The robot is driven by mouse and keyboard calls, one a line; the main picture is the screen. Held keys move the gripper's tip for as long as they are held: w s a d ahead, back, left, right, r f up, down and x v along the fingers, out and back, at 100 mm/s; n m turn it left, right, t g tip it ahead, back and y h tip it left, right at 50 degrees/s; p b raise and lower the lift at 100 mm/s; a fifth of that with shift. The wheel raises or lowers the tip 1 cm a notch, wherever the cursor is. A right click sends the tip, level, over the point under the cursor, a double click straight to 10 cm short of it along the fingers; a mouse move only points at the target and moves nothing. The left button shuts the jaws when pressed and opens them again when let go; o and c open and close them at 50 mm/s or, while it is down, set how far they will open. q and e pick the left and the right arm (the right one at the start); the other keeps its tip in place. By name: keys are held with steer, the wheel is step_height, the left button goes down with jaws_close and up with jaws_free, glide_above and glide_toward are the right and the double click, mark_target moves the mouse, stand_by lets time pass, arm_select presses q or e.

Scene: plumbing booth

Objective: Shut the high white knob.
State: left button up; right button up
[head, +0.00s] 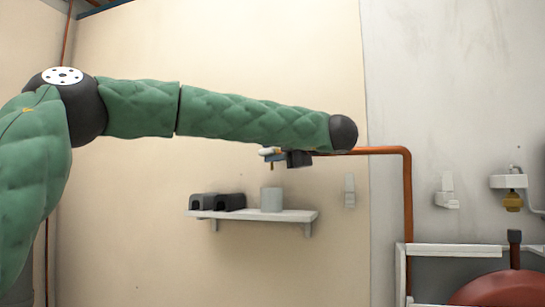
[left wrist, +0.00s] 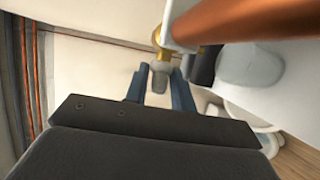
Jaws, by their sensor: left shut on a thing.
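My left arm reaches across the head view, and its gripper (head: 274,159) is up at the copper pipe's left end, largely hidden behind the wrist. The high white knob (head: 267,151) shows as a small pale piece there, beside a bit of brass. In the left wrist view the two blue-grey fingers of my left gripper (left wrist: 160,92) stand on either side of a pale grey-white knob end (left wrist: 160,76), below a brass fitting (left wrist: 157,38). The gripper is shut on the knob; the exact finger contact is hard to see. My right gripper is not in view.
A copper pipe (head: 385,150) runs right from the knob, then bends down. A brass-fitted white fixture (head: 509,182) and a red tank (head: 505,290) are at right.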

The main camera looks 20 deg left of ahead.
arm_select(q)
steer(key=shift+d+f, duration=0.1)
steer(key=shift+f, duration=0.1)
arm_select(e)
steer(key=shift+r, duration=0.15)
arm_select(q)
steer(key=o, duration=0.7)
steer(key=shift+o, duration=0.4)
steer(key=shift+s+d+r, duration=0.1)
steer(key=shift+r, duration=0.05)
steer(key=f+b+v, duration=0.1)
steer(key=b+v, duration=0.2)
steer(key=v, duration=0.4)
steer(key=shift+d+r+b, duration=0.3)
steer(key=shift+d+r, duration=0.1)
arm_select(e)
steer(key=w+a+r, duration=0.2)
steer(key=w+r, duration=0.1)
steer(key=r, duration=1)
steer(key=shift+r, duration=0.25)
arm_select(q)
steer(key=shift+s, duration=0.15)
